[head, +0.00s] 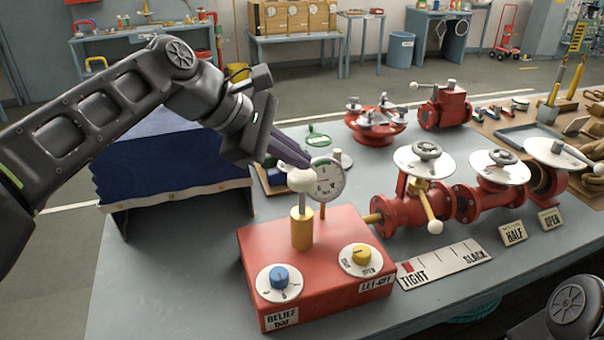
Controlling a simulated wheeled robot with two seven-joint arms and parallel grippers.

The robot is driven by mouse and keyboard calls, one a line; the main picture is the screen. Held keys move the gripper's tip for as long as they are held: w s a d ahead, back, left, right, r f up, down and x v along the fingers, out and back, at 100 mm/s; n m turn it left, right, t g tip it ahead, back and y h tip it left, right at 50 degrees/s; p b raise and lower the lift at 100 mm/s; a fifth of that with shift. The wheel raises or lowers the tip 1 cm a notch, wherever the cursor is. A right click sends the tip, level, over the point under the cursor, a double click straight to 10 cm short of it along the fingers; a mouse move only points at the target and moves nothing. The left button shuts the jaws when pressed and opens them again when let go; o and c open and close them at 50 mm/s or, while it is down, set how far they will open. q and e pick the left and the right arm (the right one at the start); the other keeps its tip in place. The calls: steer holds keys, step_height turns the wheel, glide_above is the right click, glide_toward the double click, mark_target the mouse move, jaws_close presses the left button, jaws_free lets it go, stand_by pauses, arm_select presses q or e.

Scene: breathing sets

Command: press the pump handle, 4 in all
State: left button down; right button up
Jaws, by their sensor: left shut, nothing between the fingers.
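The pump is a red box (318,262) on the grey table. Its handle is a white knob (301,180) on a thin rod that rises from a yellow cylinder (301,228). A white gauge (326,181) stands just behind the handle. A blue dial (279,277) and a yellow dial (361,254) sit on the box top. My left gripper (306,166) is shut and empty, its purple-grey fingertips at the knob's upper back side; I cannot tell whether they touch it. My right gripper is out of view; part of my right arm shows at the bottom right.
Red pipework with valve wheels (421,160) stands right of the pump. A TIGHT–SLACK scale plate (443,264) and the HALF (513,234) and OPEN (550,221) signs lie in front of it. A blue-covered stand (165,165) is at the left. The table's front left is clear.

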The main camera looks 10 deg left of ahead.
mark_target(293, 176)
arm_select(q)
steer(key=shift+f+b, duration=1.5)
steer(key=shift+f, duration=0.75)
stand_by(1.7)
steer(key=shift+r, duration=0.15)
steer(key=shift+r+p, duration=2.45)
steer(key=shift+p, duration=0.15)
step_height(293, 176, up, 5)
steer(key=p, duration=0.5)
stand_by(0.5)
